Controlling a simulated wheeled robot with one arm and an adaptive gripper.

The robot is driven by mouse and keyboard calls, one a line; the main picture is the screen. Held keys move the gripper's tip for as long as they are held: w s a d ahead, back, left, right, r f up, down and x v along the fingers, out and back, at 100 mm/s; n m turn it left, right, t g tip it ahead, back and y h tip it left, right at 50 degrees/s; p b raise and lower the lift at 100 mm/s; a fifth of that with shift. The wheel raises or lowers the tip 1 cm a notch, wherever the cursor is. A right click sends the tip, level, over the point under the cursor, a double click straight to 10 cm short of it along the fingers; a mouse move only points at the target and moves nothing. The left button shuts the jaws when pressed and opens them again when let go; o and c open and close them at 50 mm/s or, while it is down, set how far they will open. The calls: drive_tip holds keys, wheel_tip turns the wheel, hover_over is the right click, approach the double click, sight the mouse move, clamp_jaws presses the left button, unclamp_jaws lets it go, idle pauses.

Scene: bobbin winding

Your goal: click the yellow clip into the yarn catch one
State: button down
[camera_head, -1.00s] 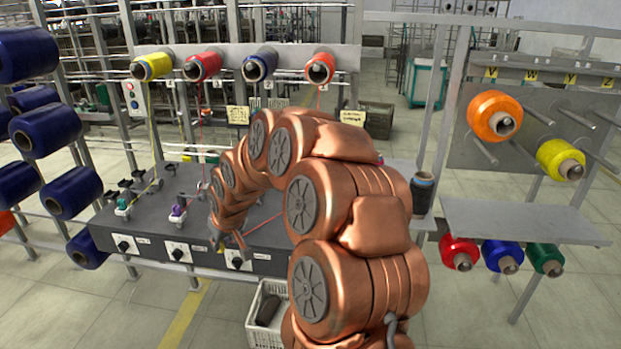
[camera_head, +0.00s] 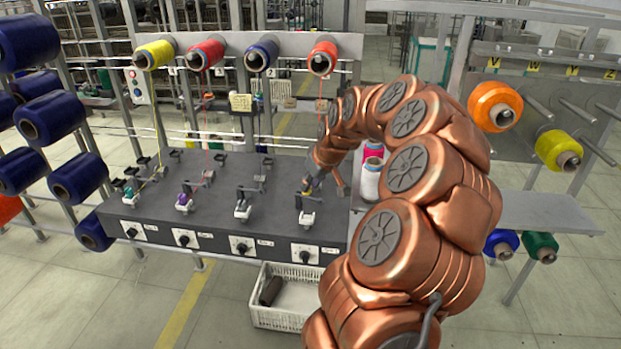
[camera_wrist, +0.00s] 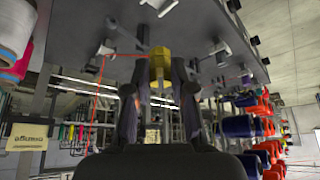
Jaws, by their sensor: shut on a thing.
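My gripper (camera_wrist: 159,88) is shut on the yellow clip (camera_wrist: 160,62), which sits between the fingertips in the wrist view. In the head view my gripper (camera_head: 309,186) is over the right end of the grey winding bench (camera_head: 220,222), just above the rightmost front unit (camera_head: 307,217). The clip is too small to make out clearly there. A red yarn (camera_wrist: 93,110) runs to the left of the fingers and bends toward the clip in the wrist view. I cannot tell which fitting is yarn catch one, nor whether the clip touches anything.
Yellow, red and blue cones and another red cone (camera_head: 322,58) hang on the rail behind the bench. A white crate (camera_head: 283,318) stands on the floor in front. White and pink spools (camera_head: 369,180) stand right of the bench, partly behind my arm. Blue cones fill the left rack.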

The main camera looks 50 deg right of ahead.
wheel_tip(320, 180, down, 6)
drive_tip(key=shift+r, duration=0.25)
drive_tip(key=shift+s+b, duration=0.1)
drive_tip(key=shift+b, duration=0.45)
idle(0.3)
drive_tip(key=shift+f+b, duration=1.65)
drive_tip(key=shift+f, duration=0.3)
drive_tip(key=c, duration=0.9)
unclamp_jaws()
drive_tip(key=shift+r, duration=0.15)
